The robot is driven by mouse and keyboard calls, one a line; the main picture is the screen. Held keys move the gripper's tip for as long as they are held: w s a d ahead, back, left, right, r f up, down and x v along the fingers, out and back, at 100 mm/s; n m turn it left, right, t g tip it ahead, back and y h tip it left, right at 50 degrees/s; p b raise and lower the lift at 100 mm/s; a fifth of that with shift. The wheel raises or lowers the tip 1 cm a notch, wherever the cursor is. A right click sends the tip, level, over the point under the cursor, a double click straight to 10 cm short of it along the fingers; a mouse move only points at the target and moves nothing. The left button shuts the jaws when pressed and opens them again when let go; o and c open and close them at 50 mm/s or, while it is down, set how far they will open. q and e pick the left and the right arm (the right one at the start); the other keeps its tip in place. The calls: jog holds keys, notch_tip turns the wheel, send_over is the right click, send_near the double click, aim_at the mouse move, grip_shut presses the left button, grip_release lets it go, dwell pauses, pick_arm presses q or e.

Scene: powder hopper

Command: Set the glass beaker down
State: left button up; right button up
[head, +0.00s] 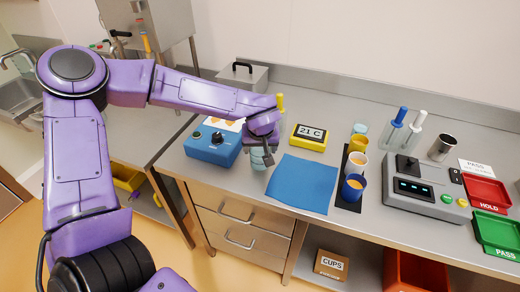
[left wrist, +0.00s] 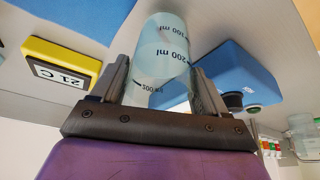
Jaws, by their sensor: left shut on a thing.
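The glass beaker (left wrist: 161,52), clear with a pale blue tint and dark 200 ml markings, sits between the two fingers of my left gripper (left wrist: 163,85) in the left wrist view. In the head view my left gripper (head: 262,150) is shut on the beaker (head: 259,160), between the blue device and the blue mat. The gripper hides much of the beaker there. I cannot tell whether its base touches the counter. My right gripper is out of view.
A blue device (head: 210,146) stands left of the beaker. A blue mat (head: 302,184) lies bare to its right. A yellow 21 C display (head: 309,137) stands behind the mat. Several cups, including a blue one (head: 353,188), stand on a black strip beyond the mat.

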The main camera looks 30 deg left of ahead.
pick_arm(q)
jog(key=shift+f, duration=0.65)
jog(key=o, duration=1.2)
jog(key=shift+f, duration=0.1)
jog(key=shift+o, duration=0.2)
jog(key=v, duration=1.2)
